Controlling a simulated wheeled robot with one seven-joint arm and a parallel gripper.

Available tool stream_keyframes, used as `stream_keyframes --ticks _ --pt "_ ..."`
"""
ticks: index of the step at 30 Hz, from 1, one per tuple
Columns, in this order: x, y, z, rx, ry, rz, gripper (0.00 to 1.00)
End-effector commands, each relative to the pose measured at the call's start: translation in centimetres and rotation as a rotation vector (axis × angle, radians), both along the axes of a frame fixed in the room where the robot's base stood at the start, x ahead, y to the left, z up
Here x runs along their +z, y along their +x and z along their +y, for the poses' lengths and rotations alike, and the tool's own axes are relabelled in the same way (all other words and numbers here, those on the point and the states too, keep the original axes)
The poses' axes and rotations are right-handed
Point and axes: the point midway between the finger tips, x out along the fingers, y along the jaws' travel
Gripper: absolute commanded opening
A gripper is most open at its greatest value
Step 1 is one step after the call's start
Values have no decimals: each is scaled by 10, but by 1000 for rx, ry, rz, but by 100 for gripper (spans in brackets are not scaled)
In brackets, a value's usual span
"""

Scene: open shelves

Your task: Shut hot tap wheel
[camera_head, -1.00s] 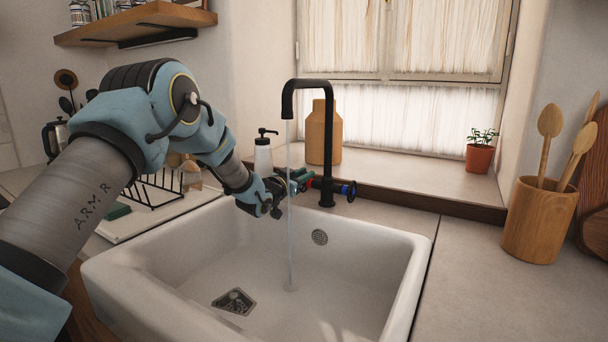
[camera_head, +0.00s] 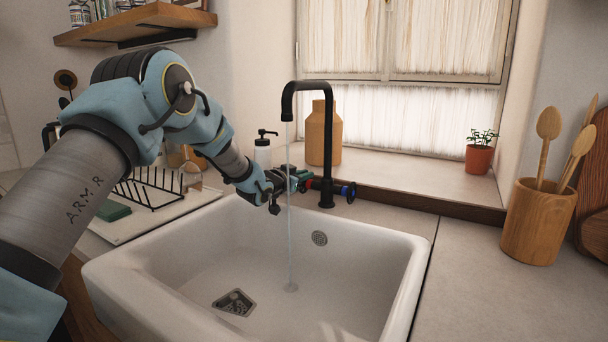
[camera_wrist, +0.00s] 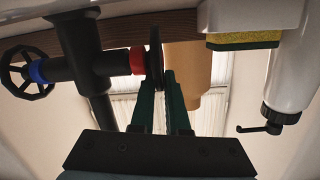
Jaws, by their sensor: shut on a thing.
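The black tap (camera_head: 326,140) stands behind the white sink (camera_head: 420,262), and a thin stream of water (camera_head: 289,225) runs from its spout. The hot tap wheel (camera_wrist: 155,58), black and beside a red band (camera_wrist: 137,60), is seen nearly edge-on in the wrist view. My gripper (camera_wrist: 161,82) is shut on this wheel, with its green fingers at the rim. In the head view my gripper (camera_head: 297,180) is left of the tap and hides most of the wheel. The blue-banded cold wheel (camera_head: 350,192) is on the tap's right side.
A soap bottle (camera_head: 263,153) stands behind my gripper. A tan vase (camera_head: 322,135) and a potted plant (camera_head: 480,155) are on the sill. A dish rack (camera_head: 150,190) is at left, a utensil pot (camera_head: 538,220) at right. A yellow sponge (camera_wrist: 243,40) shows in the wrist view.

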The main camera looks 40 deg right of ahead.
Motion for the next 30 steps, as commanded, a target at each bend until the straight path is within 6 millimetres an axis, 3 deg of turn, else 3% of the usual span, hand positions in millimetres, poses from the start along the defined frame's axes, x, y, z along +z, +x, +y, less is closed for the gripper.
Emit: stream_keyframes --ticks 7,17,18,21,30 --pt "3 2 -3 0 127 32 0" --pt "0 2 -4 1 140 36 0" --pt "0 2 -4 1 140 36 14" --pt "0 2 -4 1 140 36 25" --pt "0 1 -2 1 139 37 25"
